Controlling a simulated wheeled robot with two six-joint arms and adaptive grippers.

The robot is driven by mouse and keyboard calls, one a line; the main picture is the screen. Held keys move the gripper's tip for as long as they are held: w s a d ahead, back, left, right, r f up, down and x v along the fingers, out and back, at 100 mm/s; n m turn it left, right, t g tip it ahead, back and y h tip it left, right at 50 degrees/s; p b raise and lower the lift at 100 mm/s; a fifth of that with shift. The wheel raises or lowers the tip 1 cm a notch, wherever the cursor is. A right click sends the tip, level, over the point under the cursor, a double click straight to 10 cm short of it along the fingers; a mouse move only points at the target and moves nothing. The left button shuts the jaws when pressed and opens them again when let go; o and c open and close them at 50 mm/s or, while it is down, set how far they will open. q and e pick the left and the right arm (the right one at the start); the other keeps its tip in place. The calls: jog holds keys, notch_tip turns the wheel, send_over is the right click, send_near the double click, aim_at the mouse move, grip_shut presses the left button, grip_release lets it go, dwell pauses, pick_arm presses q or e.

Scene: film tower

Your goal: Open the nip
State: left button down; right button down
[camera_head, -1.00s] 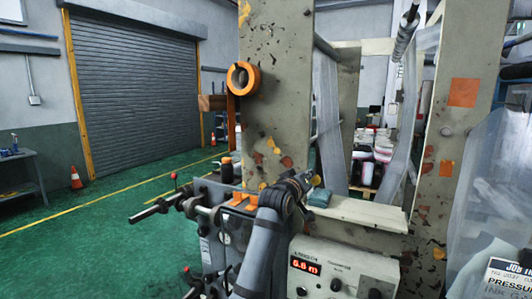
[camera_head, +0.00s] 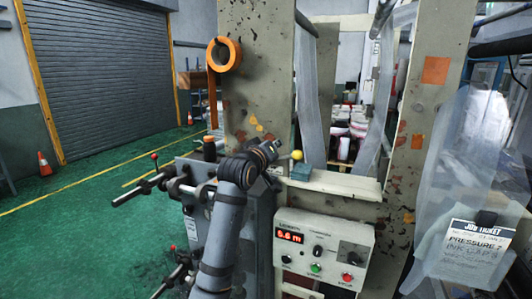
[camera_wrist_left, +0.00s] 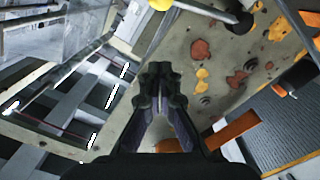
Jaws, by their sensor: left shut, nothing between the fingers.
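A small yellow ball knob (camera_head: 297,155) shows on the machine's upright frame, just above the cream ledge; it also shows at the top edge of the left wrist view (camera_wrist_left: 160,4). My left gripper (camera_head: 277,147) is just left of the knob, apparently apart from it. In the left wrist view the fingers (camera_wrist_left: 160,75) are shut and empty, and the yellow knob lies beyond their tips. The knob's stem and the nip rollers cannot be made out clearly. My right gripper is not in view.
Below the ledge is a control panel (camera_head: 318,245) reading 5.6 m. Red-knobbed levers and bars (camera_head: 148,184) stick out at the left. An orange roll (camera_head: 237,53) hangs on the upright. A job ticket (camera_head: 474,250) hangs at the right. The green floor at the left is open.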

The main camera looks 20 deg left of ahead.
pick_arm(q)
jog(key=s+f+m+g, duration=0.1)
jog(key=s+f+g, duration=0.1)
jog(key=s+f, duration=0.5)
jog(key=s+a+f+m+g+y+b, duration=0.1)
jog(key=s+f+g, duration=0.1)
jog(key=f, duration=1)
jog(key=s+f+m+g, duration=0.1)
jog(key=s+f+g, duration=0.3)
jog(key=f, duration=0.5)
jog(key=s+a+f+m+g+y, duration=0.1)
jog(key=s+f+m+g, duration=0.15)
jog(key=s+f, duration=0.85)
jog(key=s+a+f+m+g, duration=0.1)
jog(key=s+f+m+g, duration=0.15)
jog(key=s+f, duration=0.8)
jog(key=s+a+f+n+g, duration=0.1)
jog(key=s+f, duration=0.2)
jog(key=f, duration=0.8)
jog(key=s+a+f+g, duration=0.1)
jog(key=s+f, duration=0.2)
jog(key=f, duration=0.8)
jog(key=s+a+f+g, duration=0.1)
jog(key=s+f, duration=1.6)
jog(key=s, duration=0.2)
jog(key=shift+a, duration=0.3)
